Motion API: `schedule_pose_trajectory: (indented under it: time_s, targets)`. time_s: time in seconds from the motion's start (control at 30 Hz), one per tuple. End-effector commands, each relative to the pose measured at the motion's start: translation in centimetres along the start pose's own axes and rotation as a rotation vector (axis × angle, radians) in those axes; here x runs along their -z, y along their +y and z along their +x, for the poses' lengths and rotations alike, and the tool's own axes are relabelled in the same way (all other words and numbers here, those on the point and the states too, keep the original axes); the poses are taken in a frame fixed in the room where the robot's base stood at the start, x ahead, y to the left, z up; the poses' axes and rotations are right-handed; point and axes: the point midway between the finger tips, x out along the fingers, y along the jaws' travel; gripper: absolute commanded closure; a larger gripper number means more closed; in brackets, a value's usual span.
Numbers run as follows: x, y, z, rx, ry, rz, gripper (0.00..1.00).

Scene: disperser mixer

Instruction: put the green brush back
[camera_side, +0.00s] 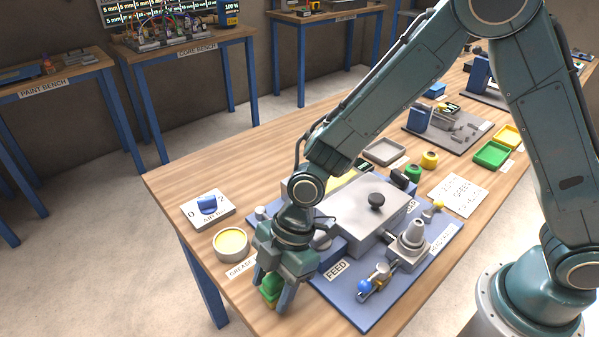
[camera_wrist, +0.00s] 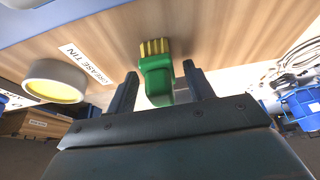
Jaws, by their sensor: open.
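The green brush (camera_wrist: 157,75) has yellow bristles and shows in the wrist view between the two fingers of my gripper (camera_wrist: 160,88). Its bristle end points away from the gripper, toward the table. In the side view the brush (camera_side: 270,287) shows as a green patch between the fingers of my gripper (camera_side: 275,290), at the front left edge of the table. The fingers stand apart on either side of the brush, with a gap showing in the wrist view. The lower end of the brush is hidden by the gripper.
The round grease tin (camera_side: 231,243) with yellow contents stands left of the gripper, beside its label. A blue board (camera_side: 372,313) carrying the grey mixer (camera_side: 350,215) lies to the right. A white card with a blue piece (camera_side: 208,207) lies farther back. Table between tin and gripper is mostly clear.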

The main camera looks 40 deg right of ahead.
Motion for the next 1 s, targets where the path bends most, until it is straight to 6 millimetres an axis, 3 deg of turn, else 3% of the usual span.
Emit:
schedule_pose_trajectory:
  time_s: [0.7, 1.0]
  targets:
    - [0.0, 0.1, -9.2, -0.002, 0.002, -0.001, 0.47]
    - [-0.1, 0.0, -11.3, 0.002, 0.0, 0.0, 0.47]
